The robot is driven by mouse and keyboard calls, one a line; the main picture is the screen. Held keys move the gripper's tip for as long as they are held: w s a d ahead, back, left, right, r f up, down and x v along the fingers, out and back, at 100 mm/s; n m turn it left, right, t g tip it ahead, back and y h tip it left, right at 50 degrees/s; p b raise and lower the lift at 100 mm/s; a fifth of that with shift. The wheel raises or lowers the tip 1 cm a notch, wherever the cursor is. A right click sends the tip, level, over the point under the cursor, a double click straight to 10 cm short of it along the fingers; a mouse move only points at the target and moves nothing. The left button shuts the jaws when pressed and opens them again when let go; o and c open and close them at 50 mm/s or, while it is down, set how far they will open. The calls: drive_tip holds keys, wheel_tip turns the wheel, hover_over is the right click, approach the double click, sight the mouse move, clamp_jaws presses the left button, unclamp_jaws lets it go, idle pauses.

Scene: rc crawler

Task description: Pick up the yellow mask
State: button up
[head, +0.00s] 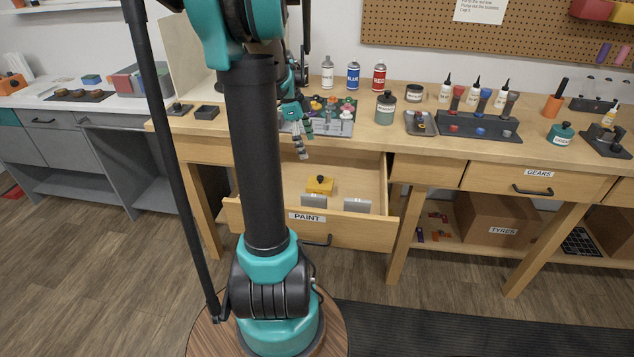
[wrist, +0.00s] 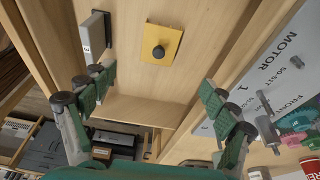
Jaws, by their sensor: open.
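The yellow mask (head: 320,185) is a flat yellow plate with a black knob on top. It lies in the open drawer labelled PAINT (head: 345,226). In the wrist view the mask (wrist: 167,45) lies on the drawer floor, beyond my fingertips and between their lines. My gripper (head: 303,142) hangs above the drawer, near the bench's front edge, apart from the mask. In the wrist view my gripper (wrist: 155,88) is open, with its fingers wide apart and nothing between them.
Two grey blocks (head: 357,205) sit in the drawer near its front; one grey block (wrist: 95,35) shows left of the mask. The bench above holds a grey tray of colourful parts (head: 338,126), a jar (head: 385,108) and spray cans (head: 353,76). The drawer walls border the mask's space.

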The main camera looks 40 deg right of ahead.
sight(318, 176)
drive_tip(key=x, duration=1.4)
drive_tip(key=shift+f, duration=0.35)
drive_tip(key=c, duration=1.1)
drive_tip(key=shift+r, duration=0.1)
